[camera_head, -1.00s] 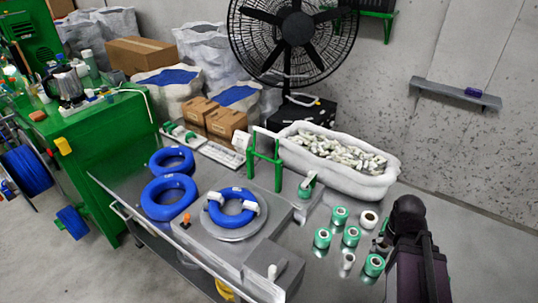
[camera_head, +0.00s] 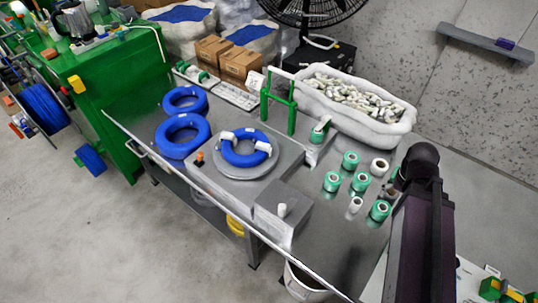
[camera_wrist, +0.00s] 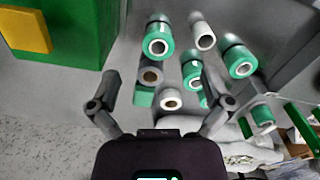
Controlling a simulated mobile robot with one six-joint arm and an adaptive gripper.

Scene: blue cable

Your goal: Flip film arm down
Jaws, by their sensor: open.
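A wrapping machine (camera_head: 210,180) with a grey box body stands on the metal table, and a blue cable coil (camera_head: 247,147) with white ties lies on its round plate. A green upright frame (camera_head: 292,110) with a pale bar across its top stands behind the plate. A small green and white part (camera_head: 321,129), perhaps the film arm, sticks up on the block to its right; I cannot tell for sure. In the wrist view my gripper (camera_wrist: 161,75) is open and empty, with several rolls beyond its fingers. In the head view my dark arm mostly hides it.
Several green film rolls (camera_head: 332,181) and a white roll (camera_head: 379,167) stand at the table's right. Two blue coils (camera_head: 183,136) lie at the left. A white sack (camera_head: 370,120) of pale pieces sits at the back. A bin (camera_head: 305,283) stands below the front edge.

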